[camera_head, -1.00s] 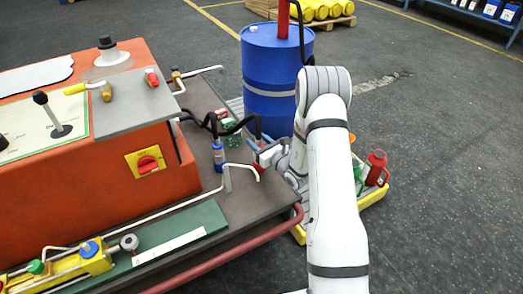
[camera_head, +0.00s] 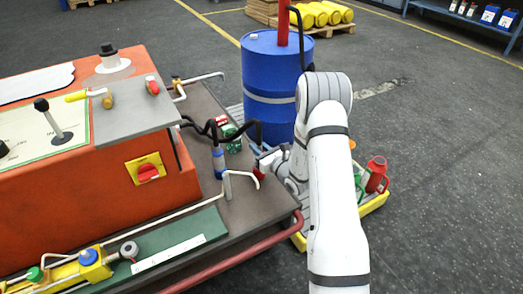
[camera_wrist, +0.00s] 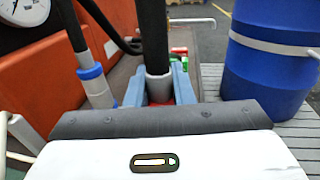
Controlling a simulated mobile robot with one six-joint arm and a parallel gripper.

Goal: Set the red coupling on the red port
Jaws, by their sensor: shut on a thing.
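The red coupling (camera_head: 260,173) is in my gripper (camera_head: 264,161), above the grey deck beside the orange machine. In the wrist view, the two blue-grey fingers of my gripper (camera_wrist: 157,88) are shut around it. Only a little red of the coupling (camera_wrist: 160,103) shows there, under a grey collar and a thick black hose. A red block (camera_head: 222,120) and a green block (camera_head: 233,136) stand on the deck farther back. They also show beyond the fingers in the wrist view. I cannot tell which part is the red port.
A blue coupling (camera_head: 218,162) with a black hose stands on the deck to the left. A bent white pipe (camera_head: 228,183) rises close to my gripper. A blue drum (camera_head: 270,88) stands behind. A yellow-edged tray (camera_head: 372,204) with red and green cans is at right.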

